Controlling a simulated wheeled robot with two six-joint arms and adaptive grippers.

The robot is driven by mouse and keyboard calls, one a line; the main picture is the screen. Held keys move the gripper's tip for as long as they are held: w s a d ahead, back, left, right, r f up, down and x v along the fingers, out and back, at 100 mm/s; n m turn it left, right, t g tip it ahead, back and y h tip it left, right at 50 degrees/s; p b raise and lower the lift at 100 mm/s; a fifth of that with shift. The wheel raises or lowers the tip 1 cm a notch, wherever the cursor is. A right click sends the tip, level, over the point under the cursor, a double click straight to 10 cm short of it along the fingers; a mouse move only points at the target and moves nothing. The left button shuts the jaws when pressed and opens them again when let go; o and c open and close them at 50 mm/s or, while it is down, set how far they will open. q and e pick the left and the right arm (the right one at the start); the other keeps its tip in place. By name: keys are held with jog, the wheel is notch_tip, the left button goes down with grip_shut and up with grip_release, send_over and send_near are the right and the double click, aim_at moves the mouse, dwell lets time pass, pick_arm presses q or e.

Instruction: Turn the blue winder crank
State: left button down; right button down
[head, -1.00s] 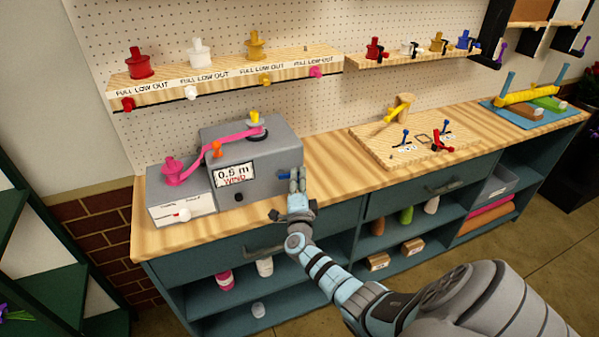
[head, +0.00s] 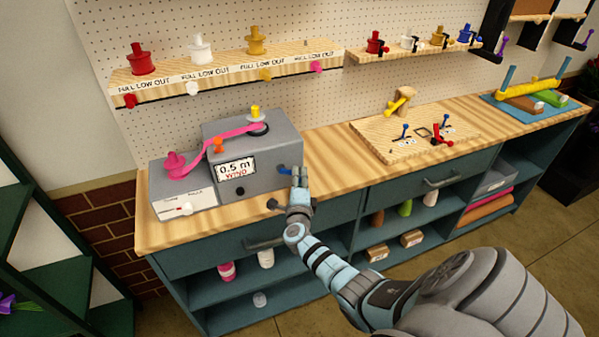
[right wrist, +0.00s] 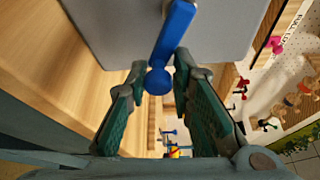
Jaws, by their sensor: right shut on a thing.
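The grey winder (head: 262,180) stands at the left of the bench with its blue crank (head: 284,170) on the right side. Its display (head: 236,170) reads 0.5 m, WIND. A pink ribbon (head: 225,139) runs from a pink spool (head: 174,163) past an orange piece to the yellow-topped spool (head: 255,114) on the winder. My right gripper (head: 297,178) is at the crank. In the right wrist view, the fingers of my right gripper (right wrist: 160,76) are closed around the round knob end of the blue crank (right wrist: 173,38). My left gripper is out of view.
A wooden board (head: 390,146) with small levers lies right of the winder, with bare bench between. A shelf (head: 165,86) with spools hangs above the winder. A drawer handle (head: 265,243) juts out below my right gripper.

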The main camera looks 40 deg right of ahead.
jog(key=shift+f, duration=0.1)
jog(key=c, duration=1.7)
grip_release()
jog(key=shift+o, duration=1.2)
jog(key=shift+w, duration=0.15)
jog(key=v, duration=1.2)
